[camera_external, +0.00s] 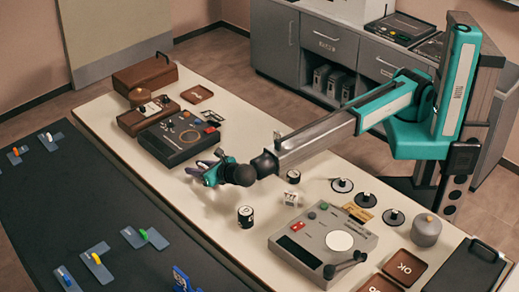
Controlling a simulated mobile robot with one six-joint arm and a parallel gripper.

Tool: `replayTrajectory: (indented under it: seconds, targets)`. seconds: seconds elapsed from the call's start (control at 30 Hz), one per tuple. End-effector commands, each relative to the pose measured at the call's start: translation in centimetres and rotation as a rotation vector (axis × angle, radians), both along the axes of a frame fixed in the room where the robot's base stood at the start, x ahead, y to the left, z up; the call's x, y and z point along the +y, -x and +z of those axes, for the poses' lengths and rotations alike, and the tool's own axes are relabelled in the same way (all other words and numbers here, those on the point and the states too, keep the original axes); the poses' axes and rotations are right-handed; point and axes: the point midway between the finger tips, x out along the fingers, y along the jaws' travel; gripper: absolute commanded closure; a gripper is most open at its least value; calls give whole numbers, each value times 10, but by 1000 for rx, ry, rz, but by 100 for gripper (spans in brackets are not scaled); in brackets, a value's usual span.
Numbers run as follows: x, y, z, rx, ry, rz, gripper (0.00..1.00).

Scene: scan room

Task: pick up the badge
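I cannot single out the badge with certainty in this view. A small flat yellow-tan card-like piece (358,212) lies on the cream table behind the grey console, and it may be the badge. My gripper (203,170) is over the middle of the table, well to the left of that piece and just right of the dark console. Its teal and grey fingers point left and look small and dark. Whether they are apart or hold something cannot be made out.
The dark console (182,137) and grey console (322,243) stand on the cream table (225,92). Black cylinders (245,217), round discs (342,185), a grey canister (426,230) and brown trays (404,266) are around. A dark belt-like surface (75,190) runs along the left.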

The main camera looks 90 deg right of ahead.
Motion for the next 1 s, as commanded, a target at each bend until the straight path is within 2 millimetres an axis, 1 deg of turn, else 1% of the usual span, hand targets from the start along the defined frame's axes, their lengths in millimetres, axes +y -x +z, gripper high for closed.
replayTrajectory:
  seconds: [0.1, 0.63, 0.8, 0.83, 1.0]
  targets:
    - [-3, -3, -2, 0, 0, 0, 67]
    - [-3, -3, -2, 0, 0, 0, 67]
    - [-3, -3, -2, 0, 0, 0, 96]
    - [-3, -3, -2, 0, 0, 0, 100]
    - [-3, -3, -2, 0, 0, 0, 100]
